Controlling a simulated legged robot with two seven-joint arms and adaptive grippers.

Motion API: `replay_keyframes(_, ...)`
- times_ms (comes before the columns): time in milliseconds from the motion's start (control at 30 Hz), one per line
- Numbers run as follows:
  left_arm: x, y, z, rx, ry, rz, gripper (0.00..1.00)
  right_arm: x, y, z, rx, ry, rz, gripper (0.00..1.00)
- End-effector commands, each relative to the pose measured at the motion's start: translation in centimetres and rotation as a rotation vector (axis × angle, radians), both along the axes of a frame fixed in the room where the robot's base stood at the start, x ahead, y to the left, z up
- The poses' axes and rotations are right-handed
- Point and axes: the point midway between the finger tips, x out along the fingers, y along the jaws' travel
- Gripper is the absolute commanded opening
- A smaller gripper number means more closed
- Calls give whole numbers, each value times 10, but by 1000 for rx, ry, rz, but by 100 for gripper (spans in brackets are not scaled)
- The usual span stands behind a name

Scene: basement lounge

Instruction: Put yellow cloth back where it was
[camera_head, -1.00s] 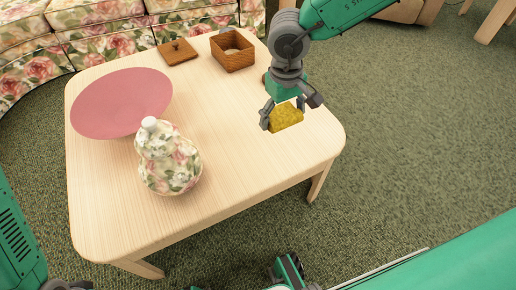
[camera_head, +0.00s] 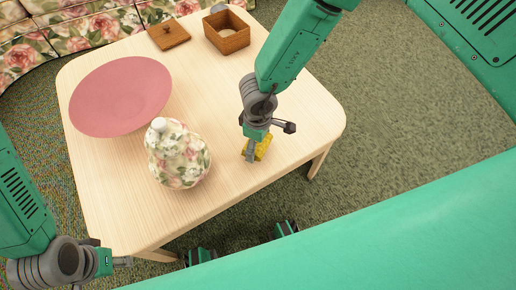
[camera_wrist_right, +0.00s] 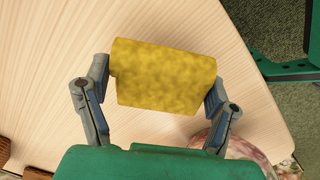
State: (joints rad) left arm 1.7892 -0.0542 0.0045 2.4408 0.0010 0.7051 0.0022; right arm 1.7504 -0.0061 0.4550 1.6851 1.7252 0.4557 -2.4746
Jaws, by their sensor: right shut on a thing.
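The yellow cloth (camera_head: 264,147) is a small folded or rolled piece at the right front part of the wooden table (camera_head: 225,185). My right gripper (camera_head: 256,148) is shut on it from above, partly hiding it in the head view. In the right wrist view the cloth (camera_wrist_right: 162,75) spans between the two fingers of the right gripper (camera_wrist_right: 158,88), with the tabletop behind it. I cannot tell whether it touches the table. My left gripper (camera_head: 118,263) is beyond the table's front left corner at the lower left, away from the cloth. Its finger opening is unclear.
A pink plate (camera_head: 120,95) and a floral lidded jar (camera_head: 180,160) stand left of the cloth. An open wooden box (camera_head: 228,42) and its flat wooden lid (camera_head: 168,35) lie at the back. A floral sofa (camera_head: 75,30) is behind. The table's front middle is clear.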

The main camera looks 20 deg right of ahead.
Motion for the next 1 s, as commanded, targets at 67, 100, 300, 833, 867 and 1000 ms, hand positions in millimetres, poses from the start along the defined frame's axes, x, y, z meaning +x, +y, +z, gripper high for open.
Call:
replay_keyframes(67,0,0,-11,0,0,0,40,-1,-1,-20,-1,1,1,51)
replay_keyframes(100,0,0,-13,0,0,0,40,0,-1,-26,-1,2,0,51)
replay_keyframes(300,0,0,-14,0,0,-1,40,0,-2,-30,1,1,-1,51)
replay_keyframes(833,0,0,-13,0,0,0,40,0,-1,-28,-1,1,-1,99)
replay_keyframes(867,0,0,-12,0,0,0,40,0,-1,-26,-1,1,-1,99)
replay_keyframes(1000,0,0,-3,0,0,0,40,0,-1,-7,1,0,-4,99)
